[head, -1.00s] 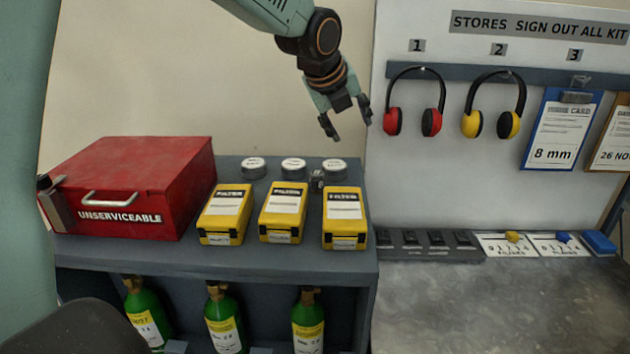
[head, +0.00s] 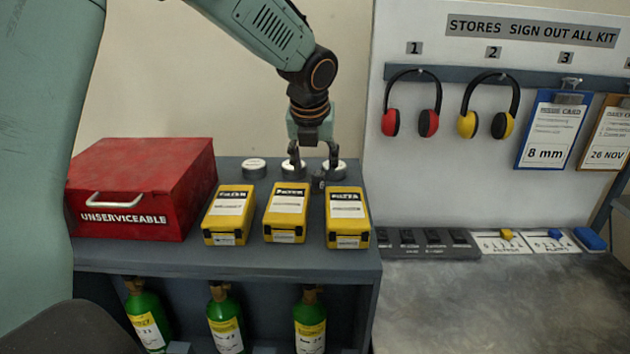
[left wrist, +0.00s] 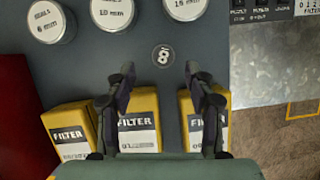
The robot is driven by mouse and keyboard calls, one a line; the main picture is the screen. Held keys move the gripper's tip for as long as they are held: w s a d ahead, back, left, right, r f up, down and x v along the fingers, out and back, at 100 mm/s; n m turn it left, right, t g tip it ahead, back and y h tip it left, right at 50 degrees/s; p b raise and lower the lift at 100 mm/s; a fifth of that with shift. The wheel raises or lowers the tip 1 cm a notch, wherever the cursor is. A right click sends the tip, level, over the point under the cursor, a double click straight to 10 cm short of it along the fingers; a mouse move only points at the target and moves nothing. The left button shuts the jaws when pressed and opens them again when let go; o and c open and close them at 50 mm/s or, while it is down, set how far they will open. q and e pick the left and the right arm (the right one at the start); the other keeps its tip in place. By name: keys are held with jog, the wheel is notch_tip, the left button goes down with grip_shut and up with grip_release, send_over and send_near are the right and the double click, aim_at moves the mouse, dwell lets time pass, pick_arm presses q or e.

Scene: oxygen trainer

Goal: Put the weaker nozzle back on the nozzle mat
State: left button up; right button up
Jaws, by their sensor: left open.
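A small dark nozzle (head: 318,184) stands on the grey shelf top, behind the gap between the middle and right filter boxes. In the left wrist view it is a round dark piece marked 8 (left wrist: 163,55), just beyond the fingertips and in line with the gap between them. My left gripper (head: 313,168) points down above it, open and empty; the fingers also show in the left wrist view (left wrist: 160,75). I cannot tell for sure which surface is the nozzle mat. My right gripper is not in view.
Yellow filter boxes (head: 286,213) stand close in front, and round seal tins (head: 254,168) behind. A red UNSERVICEABLE box (head: 140,190) is at left. A dark strip with several black pieces (head: 425,243) lies right. A card (head: 552,130) reads 8 mm. The grey bench (head: 480,310) is mostly clear.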

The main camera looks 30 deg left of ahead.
aim_at(317, 174)
pick_arm(q)
jog(key=w+f, duration=0.2)
jog(key=f, duration=0.1)
jog(key=shift+w+a+f, duration=0.1)
jog(key=shift+w+f, duration=0.05)
jog(key=shift+w, duration=0.1)
jog(key=shift+s+a, duration=0.2)
jog(key=shift+s+r, duration=0.25)
jog(key=shift+s, duration=0.15)
jog(key=shift+c, duration=1.4)
jog(key=shift+w+d, duration=0.2)
jog(key=shift+c, duration=1.4)
jog(key=shift+w+f, duration=0.2)
jog(key=shift+w, duration=0.1)
jog(key=c, duration=0.3)
jog(key=shift+s+a, duration=0.1)
jog(key=shift+s, duration=0.1)
grip_shut()
jog(key=shift+s+r, duration=0.15)
